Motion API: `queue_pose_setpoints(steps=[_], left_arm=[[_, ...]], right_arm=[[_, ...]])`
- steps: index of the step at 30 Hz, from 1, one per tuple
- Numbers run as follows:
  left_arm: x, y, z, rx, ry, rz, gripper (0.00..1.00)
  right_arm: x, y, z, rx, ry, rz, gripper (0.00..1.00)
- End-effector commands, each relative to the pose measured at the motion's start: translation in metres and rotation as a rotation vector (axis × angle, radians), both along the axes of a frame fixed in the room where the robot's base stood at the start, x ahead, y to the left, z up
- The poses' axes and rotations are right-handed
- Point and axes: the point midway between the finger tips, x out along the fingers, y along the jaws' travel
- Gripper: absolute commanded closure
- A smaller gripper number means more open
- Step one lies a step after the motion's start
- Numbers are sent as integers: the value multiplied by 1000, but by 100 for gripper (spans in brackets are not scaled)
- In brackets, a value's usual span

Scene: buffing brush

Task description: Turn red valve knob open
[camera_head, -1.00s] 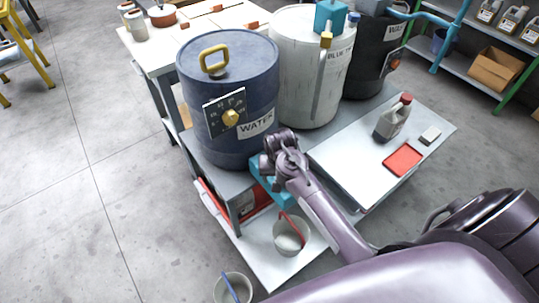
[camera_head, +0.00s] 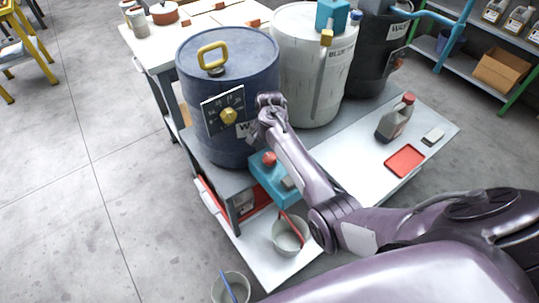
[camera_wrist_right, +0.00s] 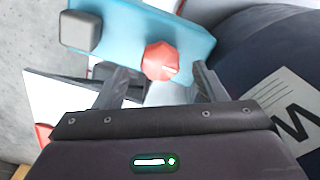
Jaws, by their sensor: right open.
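The red valve knob (camera_head: 269,159) sits on a teal box (camera_head: 263,178) at the front of the blue WATER drum (camera_head: 215,150). In the right wrist view the faceted red knob (camera_wrist_right: 160,61) lies on the teal box (camera_wrist_right: 135,28), framed between the two finger tips. My right gripper (camera_head: 257,130) is open and empty. It hangs above the knob, close to the drum's front, apart from the knob in the head view. My left gripper is not in view.
The drum carries a dark panel with a yellow knob (camera_head: 228,116), left of my right gripper. A bucket (camera_head: 289,236) stands below the teal box.

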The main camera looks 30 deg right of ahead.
Motion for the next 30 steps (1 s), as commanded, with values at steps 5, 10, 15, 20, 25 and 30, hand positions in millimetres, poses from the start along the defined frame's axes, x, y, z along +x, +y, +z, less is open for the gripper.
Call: queue_pose_setpoints(steps=[5, 10, 15, 20, 25, 30], left_arm=[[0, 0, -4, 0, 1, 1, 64], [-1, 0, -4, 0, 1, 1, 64], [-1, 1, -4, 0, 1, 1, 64], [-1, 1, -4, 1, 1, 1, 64], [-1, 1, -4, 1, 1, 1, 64], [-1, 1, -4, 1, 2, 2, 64]], right_arm=[[0, 0, -22, 0, 0, 0, 36], [0, 0, -28, -1, -3, 1, 36], [0, 0, -28, -1, -3, 1, 36], [0, 0, -28, -1, -2, 1, 53], [0, 0, -28, -1, -2, 1, 75], [0, 0, -28, -1, -2, 5, 80]])
